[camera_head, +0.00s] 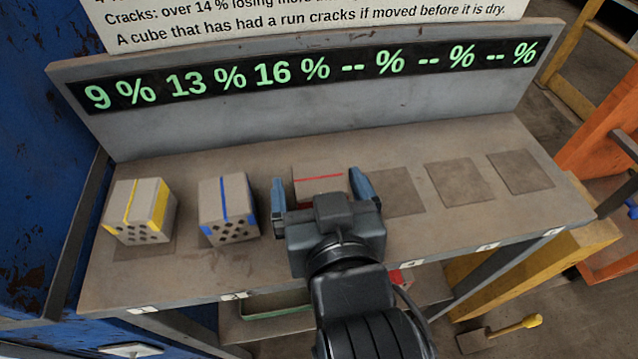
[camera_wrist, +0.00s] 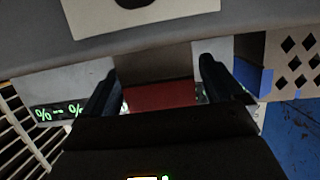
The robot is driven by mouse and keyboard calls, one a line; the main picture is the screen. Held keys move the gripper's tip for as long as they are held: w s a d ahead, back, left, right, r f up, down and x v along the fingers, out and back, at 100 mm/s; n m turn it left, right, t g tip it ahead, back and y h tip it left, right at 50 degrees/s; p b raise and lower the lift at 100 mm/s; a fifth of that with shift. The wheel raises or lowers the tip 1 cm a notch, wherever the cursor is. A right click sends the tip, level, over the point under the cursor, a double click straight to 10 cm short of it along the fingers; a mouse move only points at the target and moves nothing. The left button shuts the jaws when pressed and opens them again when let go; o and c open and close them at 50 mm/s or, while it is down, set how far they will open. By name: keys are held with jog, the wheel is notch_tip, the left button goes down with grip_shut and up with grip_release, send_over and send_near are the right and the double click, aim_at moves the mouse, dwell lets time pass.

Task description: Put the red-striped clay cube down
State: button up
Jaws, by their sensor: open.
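The red-striped clay cube (camera_head: 318,174) sits at the third place on the bench, with a red line across its top. Its lower part is hidden behind my gripper in the head view. My gripper (camera_head: 320,188) is open, with one blue-grey finger on each side of the cube. In the wrist view, a red face of the cube (camera_wrist: 160,97) shows between my two dark fingers (camera_wrist: 160,85). Whether the fingers touch the cube I cannot tell. The display (camera_head: 290,73) behind reads 9 %, 13 %, 16 %, then dashes.
A yellow-striped cube (camera_head: 140,209) and a blue-striped cube (camera_head: 228,207) stand on the bench (camera_head: 190,270) to the left. Three dark square pads (camera_head: 458,181) to the right are bare. The display board stands along the back edge. A yellow-handled tool (camera_head: 505,332) lies below right.

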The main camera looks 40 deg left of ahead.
jog(key=v, duration=1.1)
jog(key=shift+s+d, duration=0.15)
jog(key=s+d+f+m+t+h, duration=0.15)
jog(key=d+f, duration=0.25)
jog(key=d, duration=0.5)
jog(key=d+f+m+t+h, duration=0.2)
jog(key=d+f+m+h, duration=0.1)
jog(key=d, duration=0.6)
jog(key=s+d+m+t+h, duration=0.2)
jog(key=s+d+m+h, duration=0.3)
jog(key=s+d, duration=0.7)
jog(key=shift+s+d+h, duration=0.4)
jog(key=shift+s+h, duration=0.25)
jog(key=shift+h, duration=0.2)
jog(key=shift+f, duration=0.1)
